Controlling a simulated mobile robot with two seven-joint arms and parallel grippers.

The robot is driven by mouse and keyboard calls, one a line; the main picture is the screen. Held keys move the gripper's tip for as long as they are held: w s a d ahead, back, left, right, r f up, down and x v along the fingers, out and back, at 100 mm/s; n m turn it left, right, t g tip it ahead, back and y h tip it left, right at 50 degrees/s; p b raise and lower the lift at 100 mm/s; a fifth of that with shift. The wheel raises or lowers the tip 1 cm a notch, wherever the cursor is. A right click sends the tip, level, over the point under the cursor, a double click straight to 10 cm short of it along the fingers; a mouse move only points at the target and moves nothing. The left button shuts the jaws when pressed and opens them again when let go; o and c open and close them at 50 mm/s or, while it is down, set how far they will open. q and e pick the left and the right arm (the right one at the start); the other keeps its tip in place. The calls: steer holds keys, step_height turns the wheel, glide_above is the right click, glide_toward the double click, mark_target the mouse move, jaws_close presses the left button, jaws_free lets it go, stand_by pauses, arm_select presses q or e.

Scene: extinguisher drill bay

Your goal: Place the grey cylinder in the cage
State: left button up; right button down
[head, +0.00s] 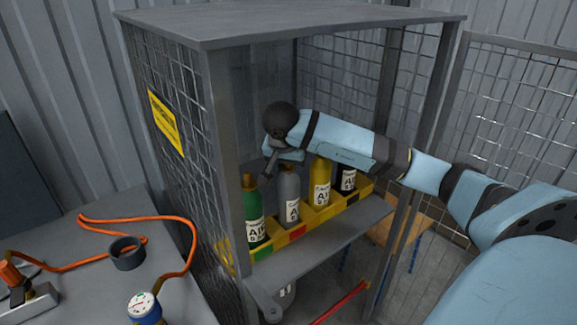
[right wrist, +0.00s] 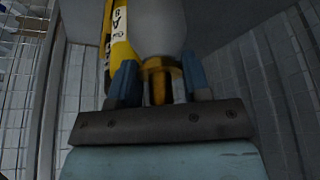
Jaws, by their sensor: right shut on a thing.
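The grey cylinder (head: 289,190) stands upright in the second place from the left of the yellow and black rack (head: 325,216), between the green cylinder (head: 251,205) and the yellow cylinder (head: 320,178). The rack sits on a shelf inside the open mesh cage (head: 225,130). My right gripper (head: 284,160) reaches in at its top. In the right wrist view, the gripper (right wrist: 160,85) is shut on the brass valve of the grey cylinder (right wrist: 160,28), with blue fingers on both sides. Whether the base touches the rack floor is hidden. My left gripper is not in view.
A black cylinder (head: 348,177) stands at the rack's right end. The cage door (head: 510,120) is swung open at right. A grey bench (head: 90,235) at left carries an orange hose (head: 188,225), a dark ring (head: 127,254) and a gauge (head: 142,304).

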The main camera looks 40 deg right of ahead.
stand_by(0.3)
steer(key=c, duration=0.6)
jaws_free()
steer(key=shift+r, duration=0.15)
arm_select(q)
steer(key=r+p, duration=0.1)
steer(key=p, duration=0.1)
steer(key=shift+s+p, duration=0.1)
steer(key=shift+p, duration=0.2)
arm_select(e)
steer(key=v, duration=1.2)
steer(key=shift+s, duration=0.1)
